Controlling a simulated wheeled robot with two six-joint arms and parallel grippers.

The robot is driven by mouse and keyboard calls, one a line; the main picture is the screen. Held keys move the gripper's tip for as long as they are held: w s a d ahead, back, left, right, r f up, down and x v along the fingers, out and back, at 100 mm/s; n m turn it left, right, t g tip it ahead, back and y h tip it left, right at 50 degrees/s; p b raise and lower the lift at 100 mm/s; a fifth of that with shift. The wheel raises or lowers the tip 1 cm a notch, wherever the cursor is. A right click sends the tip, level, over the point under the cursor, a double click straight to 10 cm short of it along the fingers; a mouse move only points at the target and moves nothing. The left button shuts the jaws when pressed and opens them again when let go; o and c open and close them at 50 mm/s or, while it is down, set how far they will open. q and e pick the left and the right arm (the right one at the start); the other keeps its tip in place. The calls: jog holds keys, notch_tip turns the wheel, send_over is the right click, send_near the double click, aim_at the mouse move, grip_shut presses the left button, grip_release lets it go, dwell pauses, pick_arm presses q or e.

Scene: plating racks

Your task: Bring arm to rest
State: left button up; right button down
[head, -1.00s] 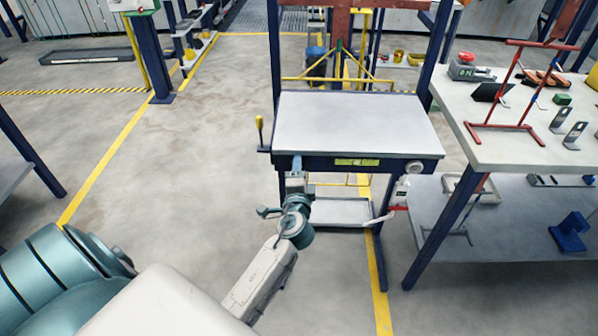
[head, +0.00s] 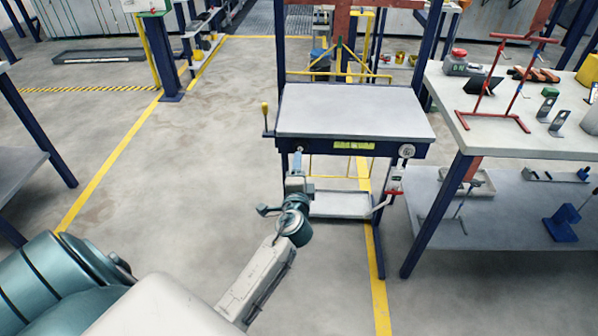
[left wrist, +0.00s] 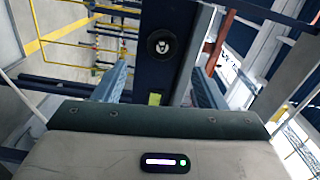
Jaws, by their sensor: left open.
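My left arm reaches from the lower left of the head view. Its gripper (head: 297,162) is low, around the front face of the grey-topped workbench (head: 352,110), at its left end. Whether it touches the bench cannot be told. In the left wrist view the two blue fingers (left wrist: 159,72) are spread apart with nothing held between them. A dark blue beam with a round black knob (left wrist: 161,43) shows beyond the gap. My right gripper is not in view.
A white-topped table (head: 470,140) at the right holds a red frame (head: 491,120) and small items. A yellow-handled tool (head: 265,115) stands at the workbench's left edge. Open floor (head: 190,180) lies to the left, crossed by yellow lines.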

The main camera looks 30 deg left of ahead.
pick_arm(q)
jog(key=s+d+f+n+g+h, duration=0.1)
jog(key=s+f+g+h, duration=0.3)
jog(key=f, duration=0.7)
jog(key=s+d+f+n+g+y+p, duration=0.15)
jog(key=s+f, duration=0.45)
jog(key=f, duration=0.6)
jog(key=s+f+n+g+h+b, duration=0.1)
jog(key=s+f+n+g+h, duration=0.3)
jog(key=f, duration=0.7)
jog(key=s+d+f+n+g, duration=0.1)
jog(key=s+f, duration=0.5)
jog(key=s, duration=0.4)
jog(key=s+d+f+n+g+h+p, duration=0.1)
jog(key=s+f+g, duration=0.1)
jog(key=s+f, duration=0.4)
jog(key=s+d+f+n+g, duration=0.1)
jog(key=s+f, duration=0.5)
jog(key=s, duration=0.9)
jog(key=shift+s+d+f+n+g+h, duration=0.25)
jog(key=shift+n+g+h, duration=0.1)
jog(key=shift+n, duration=0.1)
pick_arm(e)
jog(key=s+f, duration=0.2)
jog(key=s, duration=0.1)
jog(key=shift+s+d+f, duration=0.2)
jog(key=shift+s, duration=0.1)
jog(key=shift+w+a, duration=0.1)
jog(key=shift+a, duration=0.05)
